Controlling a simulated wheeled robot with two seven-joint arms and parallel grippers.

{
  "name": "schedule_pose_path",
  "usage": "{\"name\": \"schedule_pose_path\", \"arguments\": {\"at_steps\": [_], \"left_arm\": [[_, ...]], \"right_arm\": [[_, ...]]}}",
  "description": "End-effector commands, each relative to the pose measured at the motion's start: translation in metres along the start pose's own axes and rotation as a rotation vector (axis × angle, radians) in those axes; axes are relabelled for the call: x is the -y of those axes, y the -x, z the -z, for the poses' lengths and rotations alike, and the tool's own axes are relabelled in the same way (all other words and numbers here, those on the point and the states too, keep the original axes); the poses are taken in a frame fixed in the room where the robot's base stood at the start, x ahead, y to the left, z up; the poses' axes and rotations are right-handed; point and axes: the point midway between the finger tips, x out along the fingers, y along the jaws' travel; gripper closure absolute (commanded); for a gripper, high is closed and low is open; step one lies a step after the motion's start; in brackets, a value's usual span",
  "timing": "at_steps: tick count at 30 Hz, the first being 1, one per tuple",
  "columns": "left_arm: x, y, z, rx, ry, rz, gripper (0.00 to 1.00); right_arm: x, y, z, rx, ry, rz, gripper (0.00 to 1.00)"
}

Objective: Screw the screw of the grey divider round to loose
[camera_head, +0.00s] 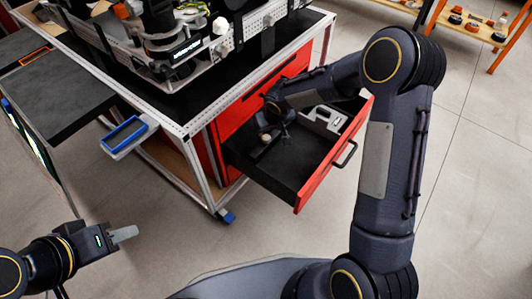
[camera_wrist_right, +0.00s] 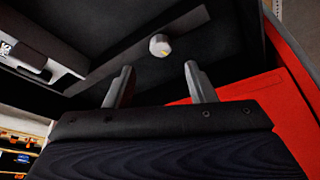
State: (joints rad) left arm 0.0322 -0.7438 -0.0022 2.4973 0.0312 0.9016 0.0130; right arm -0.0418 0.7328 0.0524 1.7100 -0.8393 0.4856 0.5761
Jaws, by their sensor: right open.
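In the right wrist view a small round pale screw head (camera_wrist_right: 159,45) sits against the grey divider (camera_wrist_right: 188,24), a thin strip running diagonally across the dark drawer interior. My right gripper (camera_wrist_right: 158,80) is open and empty, with its two fingertips just short of the screw head and to either side of it; I see no contact. In the head view my right gripper (camera_head: 284,133) is down inside the open red drawer (camera_head: 318,181), and the divider and screw are hard to make out there. My left gripper (camera_head: 124,234) is over the floor at lower left, its finger gap not visible.
A light grey case (camera_head: 325,119) lies in the drawer's far part; it also shows in the right wrist view (camera_wrist_right: 40,40). The drawer's red front with its handle (camera_head: 346,154) stands out from the cart (camera_head: 187,108). A blue tray (camera_head: 124,134) hangs off the cart's left side.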

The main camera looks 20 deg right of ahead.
Motion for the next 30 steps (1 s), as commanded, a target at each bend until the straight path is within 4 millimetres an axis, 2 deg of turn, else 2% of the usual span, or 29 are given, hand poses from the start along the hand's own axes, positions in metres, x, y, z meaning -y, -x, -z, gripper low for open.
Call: {"name": "schedule_pose_path", "arguments": {"at_steps": [5, 12, 16, 21, 28, 30], "left_arm": [[0.004, -0.009, -0.004, 0.000, 0.000, 0.000, 0.64], [0.009, -0.021, -0.010, 0.000, 0.000, 0.000, 0.64], [0.011, -0.025, -0.012, 0.000, 0.000, 0.000, 0.64], [0.012, -0.027, -0.013, 0.000, 0.000, 0.000, 0.64], [0.012, -0.027, -0.013, 0.000, 0.000, 0.000, 0.64], [0.012, -0.027, -0.013, 0.000, 0.000, 0.000, 0.64]], "right_arm": [[-0.001, -0.013, 0.003, -0.030, -0.041, 0.005, 0.50], [-0.001, -0.053, 0.003, -0.027, -0.041, 0.005, 0.50], [-0.001, -0.069, 0.004, -0.027, -0.039, 0.005, 0.50], [-0.001, -0.077, 0.005, -0.029, -0.040, 0.005, 0.50], [-0.001, -0.077, 0.005, -0.028, -0.040, 0.004, 0.50], [-0.001, -0.077, 0.005, -0.028, -0.040, 0.004, 0.57]]}}
